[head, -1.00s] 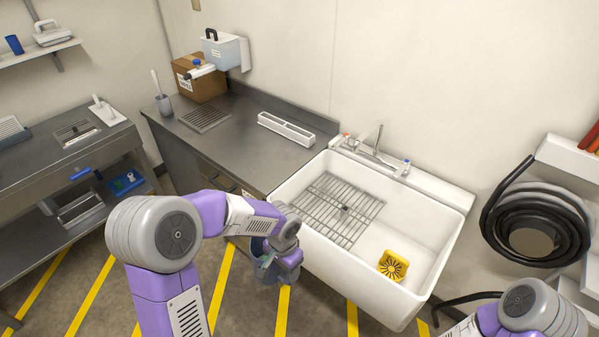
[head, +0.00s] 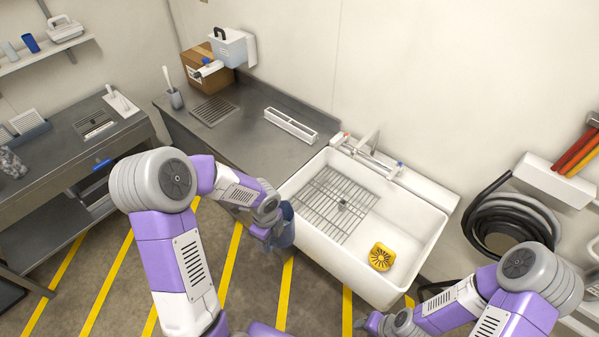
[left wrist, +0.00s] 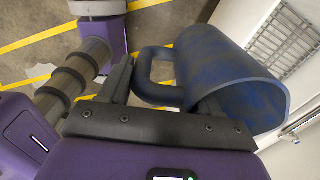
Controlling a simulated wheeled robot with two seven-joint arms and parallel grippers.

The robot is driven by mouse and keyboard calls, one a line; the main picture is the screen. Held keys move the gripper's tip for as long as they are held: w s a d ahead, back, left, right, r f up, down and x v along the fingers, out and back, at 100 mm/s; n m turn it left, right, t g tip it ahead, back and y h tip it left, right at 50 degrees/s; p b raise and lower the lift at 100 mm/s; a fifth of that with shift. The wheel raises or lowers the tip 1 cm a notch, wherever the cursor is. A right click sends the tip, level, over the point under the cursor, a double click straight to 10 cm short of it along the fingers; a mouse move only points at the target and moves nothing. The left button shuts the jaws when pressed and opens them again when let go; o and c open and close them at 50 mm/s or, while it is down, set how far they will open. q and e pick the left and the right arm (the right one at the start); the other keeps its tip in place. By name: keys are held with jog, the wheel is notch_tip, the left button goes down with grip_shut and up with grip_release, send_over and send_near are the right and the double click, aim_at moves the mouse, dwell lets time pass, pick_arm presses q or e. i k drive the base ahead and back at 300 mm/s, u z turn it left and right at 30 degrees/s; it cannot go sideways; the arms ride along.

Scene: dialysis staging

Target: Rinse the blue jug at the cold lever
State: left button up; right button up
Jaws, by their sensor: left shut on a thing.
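My left gripper (head: 270,236) is shut on the blue jug (head: 285,228), just outside the front left side of the white sink. In the left wrist view the jug (left wrist: 235,75) is dark blue and tilted, with its handle (left wrist: 150,75) between the fingers of my left gripper (left wrist: 165,98). The tap (head: 368,141) stands on the sink's back ledge. A blue-marked lever (head: 399,165) is right of it and a red-marked one (head: 346,136) left of it. My right gripper (head: 372,323) is low in front of the sink; its jaws are too small to read.
The white sink (head: 428,243) holds a wire rack (head: 332,205) and a yellow drain piece (head: 381,257). A steel counter (head: 240,132) adjoins it on the left, with a white divided tray (head: 291,125). A coiled black hose (head: 485,225) hangs at the right.

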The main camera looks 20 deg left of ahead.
aim_at(399, 166)
jog(key=i, duration=0.9)
